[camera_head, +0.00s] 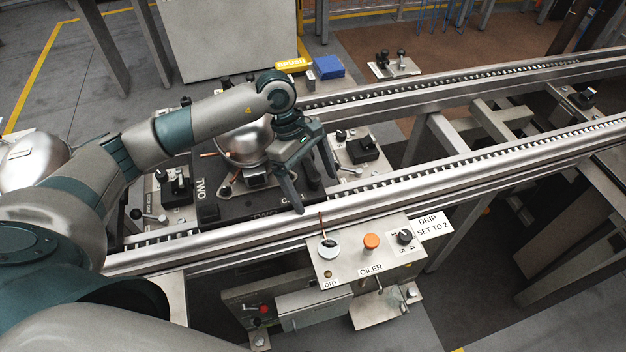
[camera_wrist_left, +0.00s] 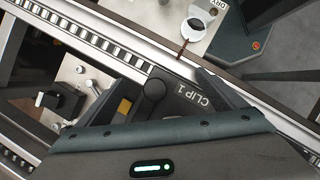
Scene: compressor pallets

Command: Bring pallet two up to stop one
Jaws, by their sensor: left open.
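Pallet two is a black plate (camera_head: 235,207) marked TWO. It sits between the conveyor rails and carries a shiny domed compressor (camera_head: 247,143). My left gripper (camera_head: 312,183) is open and empty over the pallet's right end, pointing down near the front rail. In the left wrist view the black part marked CLIP 1 (camera_wrist_left: 197,99) and a round black knob (camera_wrist_left: 154,88) show by the gripper. A metal plate with a black switch (camera_head: 363,148) is just right of the pallet; another such plate (camera_head: 175,190) is at its left. I cannot read surely which is stop one. My right gripper is out of view.
The oiler panel (camera_head: 345,270) juts out in front of the near rail, with an orange button (camera_head: 371,241), a black dial (camera_head: 404,237) and a DRIP SET TO 2 sign (camera_head: 431,226). A blue block (camera_head: 328,67) lies behind the far rail. The rails run clear to the right.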

